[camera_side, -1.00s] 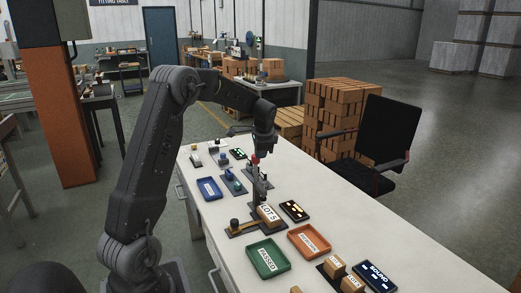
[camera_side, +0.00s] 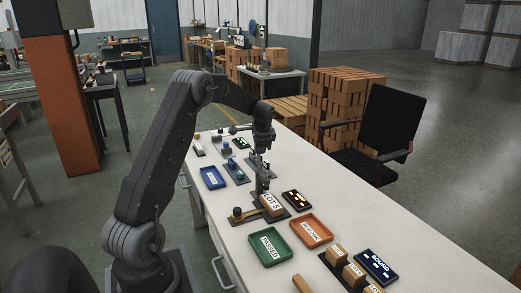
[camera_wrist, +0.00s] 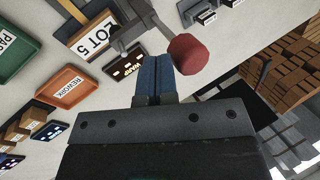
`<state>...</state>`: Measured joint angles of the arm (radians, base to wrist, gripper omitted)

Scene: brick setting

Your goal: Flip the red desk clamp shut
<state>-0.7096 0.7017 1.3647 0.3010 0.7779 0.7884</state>
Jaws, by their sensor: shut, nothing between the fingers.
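The desk clamp shows in the wrist view as a grey lever (camera_wrist: 147,20) ending in a round red knob (camera_wrist: 187,54). The knob is large in the picture and looks raised off the table. In the side view the grey clamp (camera_side: 262,183) stands beside the brick marked LOT 5 (camera_side: 272,205); its knob is hidden there. My gripper (camera_wrist: 153,62) is shut and empty, its blue fingers together just left of the knob in the wrist view. I cannot tell whether they touch it. In the side view my gripper (camera_side: 263,153) is directly above the clamp.
On the white table (camera_side: 225,225) are a blue tray (camera_side: 213,178), a green PASSED tray (camera_side: 269,248), an orange REWORK tray (camera_side: 311,231), a lit display (camera_side: 296,198) and a SOUND display (camera_side: 376,267). Several bricks lie at the front. A chair (camera_side: 385,125) stands right of the table.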

